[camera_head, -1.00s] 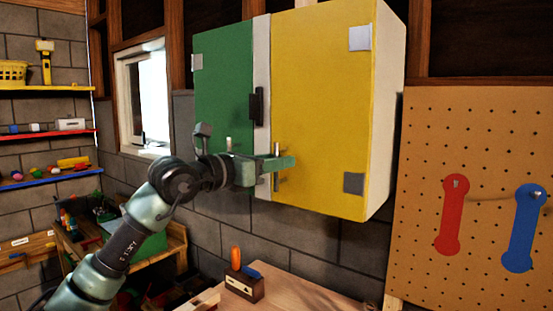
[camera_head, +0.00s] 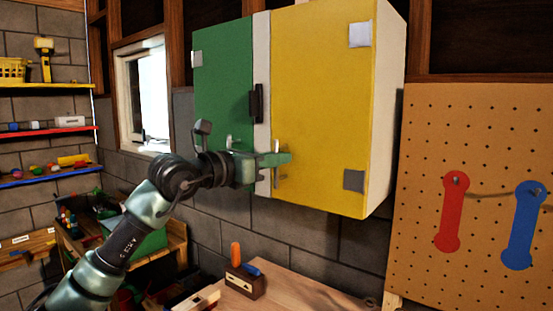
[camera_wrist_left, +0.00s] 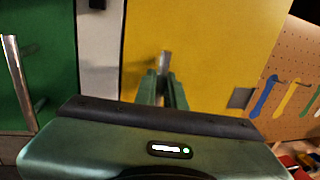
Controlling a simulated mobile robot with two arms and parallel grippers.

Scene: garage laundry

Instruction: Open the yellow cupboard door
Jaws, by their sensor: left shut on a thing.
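The yellow cupboard door (camera_head: 322,95) is shut, on the right half of a wall cupboard, with hinge plates on its right edge. Its metal handle (camera_head: 277,176) stands upright near the lower left edge of the door. My left gripper (camera_head: 284,160) is at the handle and shut on it. In the left wrist view, the fingers (camera_wrist_left: 163,88) close around the handle's bar (camera_wrist_left: 165,62) in front of the yellow door (camera_wrist_left: 215,45). My right gripper is not in view.
A wooden workbench (camera_head: 305,291) with a tool block (camera_head: 244,282) is below. A pegboard (camera_head: 485,130) with red and blue tools is at right.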

